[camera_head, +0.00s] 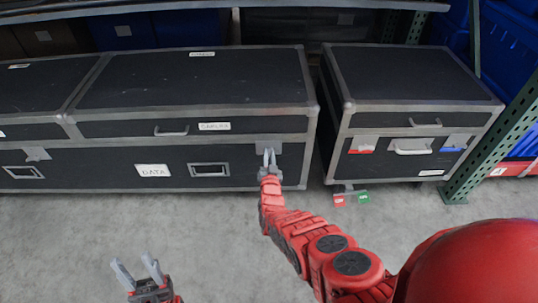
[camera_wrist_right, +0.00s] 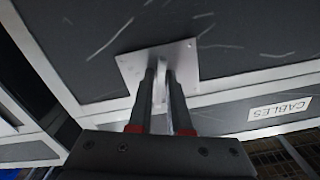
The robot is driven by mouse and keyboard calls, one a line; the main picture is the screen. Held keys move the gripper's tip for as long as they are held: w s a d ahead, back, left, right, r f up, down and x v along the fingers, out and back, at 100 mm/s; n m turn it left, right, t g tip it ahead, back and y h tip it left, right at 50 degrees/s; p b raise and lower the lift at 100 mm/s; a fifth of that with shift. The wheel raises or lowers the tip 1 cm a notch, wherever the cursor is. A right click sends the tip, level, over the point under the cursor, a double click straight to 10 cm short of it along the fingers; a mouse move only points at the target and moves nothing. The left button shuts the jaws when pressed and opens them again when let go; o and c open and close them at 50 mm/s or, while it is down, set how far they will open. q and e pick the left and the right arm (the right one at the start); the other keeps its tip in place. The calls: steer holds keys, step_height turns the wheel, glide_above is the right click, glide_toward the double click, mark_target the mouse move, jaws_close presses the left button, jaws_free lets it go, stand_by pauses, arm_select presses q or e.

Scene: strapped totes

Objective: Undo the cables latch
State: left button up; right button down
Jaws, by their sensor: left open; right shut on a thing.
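The black cables case (camera_head: 195,80) has silver edges and a small white CABLES label (camera_head: 214,126), which also shows turned over in the right wrist view (camera_wrist_right: 279,108). The cables latch (camera_head: 289,147) is a grey metal plate near the right end of the case's front; in the right wrist view the plate (camera_wrist_right: 128,66) has a raised tab. My right gripper (camera_head: 269,153) is shut on the latch tab, its two fingers on either side of it and partly hiding it. My left gripper (camera_head: 137,268) is open and empty above the floor, away from the case.
A DATA label (camera_head: 152,170) and a recessed handle (camera_head: 208,169) are on the same front. A separate black case (camera_head: 410,85) stands to the right, with red and green tags (camera_head: 350,198) below it. A green rack post (camera_head: 490,150) is at far right. The grey floor (camera_head: 70,240) is clear.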

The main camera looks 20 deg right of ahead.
steer(key=shift+n, duration=1.8)
steer(key=c, duration=1)
jaws_free()
steer(key=shift+o, duration=0.2)
